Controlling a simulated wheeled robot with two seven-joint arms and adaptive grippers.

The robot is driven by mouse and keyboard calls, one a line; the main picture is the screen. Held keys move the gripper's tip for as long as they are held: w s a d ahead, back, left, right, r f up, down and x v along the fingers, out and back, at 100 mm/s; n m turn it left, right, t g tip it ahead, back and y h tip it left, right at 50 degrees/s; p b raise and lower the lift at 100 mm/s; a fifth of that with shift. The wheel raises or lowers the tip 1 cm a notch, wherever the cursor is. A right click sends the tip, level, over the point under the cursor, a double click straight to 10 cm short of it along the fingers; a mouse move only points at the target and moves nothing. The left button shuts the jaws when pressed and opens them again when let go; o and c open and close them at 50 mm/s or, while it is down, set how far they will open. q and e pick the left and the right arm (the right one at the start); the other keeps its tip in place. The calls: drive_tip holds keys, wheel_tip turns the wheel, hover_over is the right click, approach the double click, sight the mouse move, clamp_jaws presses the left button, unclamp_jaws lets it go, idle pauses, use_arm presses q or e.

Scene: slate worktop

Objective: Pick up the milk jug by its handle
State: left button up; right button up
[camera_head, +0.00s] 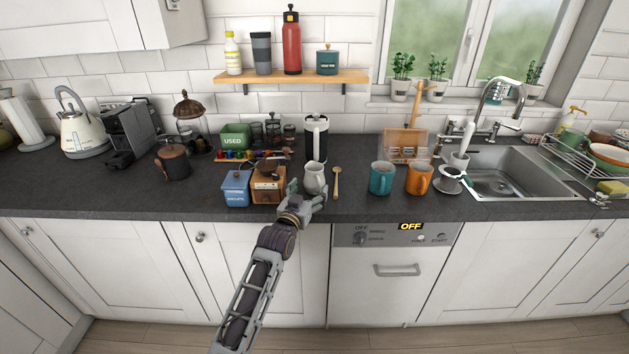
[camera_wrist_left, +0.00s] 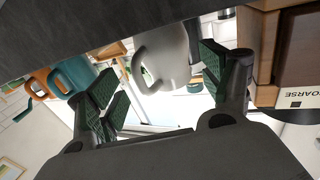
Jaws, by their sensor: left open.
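The milk jug (camera_head: 315,177) is a small pale grey pitcher standing on the worktop in front of a tall white and black press. In the left wrist view the jug (camera_wrist_left: 168,52) appears upside down, with its looped handle (camera_wrist_left: 139,78) on its left side. My left gripper (camera_head: 309,199) is at the near side of the jug, low over the worktop. Its fingers are spread and empty; in the left wrist view the jug and handle show between the two fingers, and the right finger overlaps the jug's edge. I cannot tell whether they touch. My right gripper is not in view.
A wooden grinder (camera_head: 267,185) and blue tin (camera_head: 236,188) stand close left of the jug. A teal mug (camera_head: 381,178) and orange mug (camera_head: 419,179) stand further right. The worktop's front strip is mostly clear.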

sight(315, 181)
use_arm(q)
drive_tip(key=shift+x, duration=1.3)
drive_tip(key=shift+c, duration=0.5)
clamp_jaws()
drive_tip(key=shift+r, duration=0.1)
